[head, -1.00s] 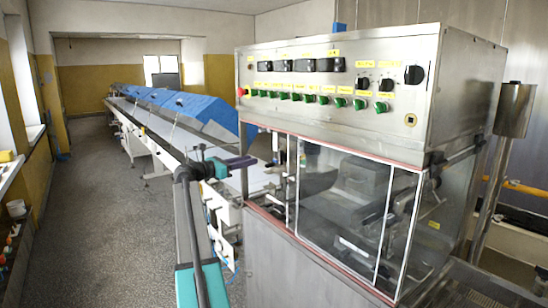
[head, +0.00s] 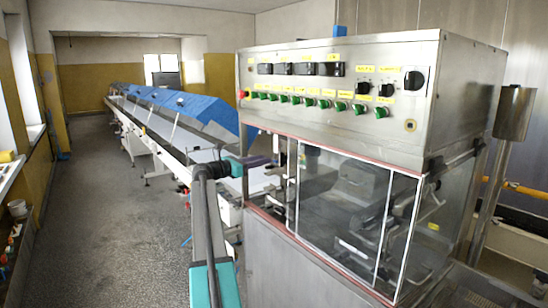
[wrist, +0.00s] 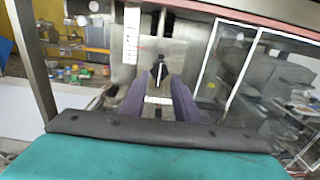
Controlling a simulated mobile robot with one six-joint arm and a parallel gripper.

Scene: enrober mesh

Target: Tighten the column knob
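In the wrist view, a small dark knob (wrist: 159,69) sits on an upright steel plate (wrist: 178,50), straight ahead of my gripper (wrist: 158,82). My gripper's two purple fingers are apart, one on each side below the knob in the picture, with nothing held between them. I cannot tell whether the fingertips reach the knob's depth. In the head view, my gripper (head: 270,160) points at the left end of the machine, by its upright column. The knob cannot be made out there.
A white scale strip (wrist: 132,35) stands left of the plate. Framed clear panels (head: 345,205) enclose the machine on the right, below a control box (head: 340,80) with green knobs. A long conveyor with blue covers (head: 185,110) runs back left. The floor (head: 95,200) at left is clear.

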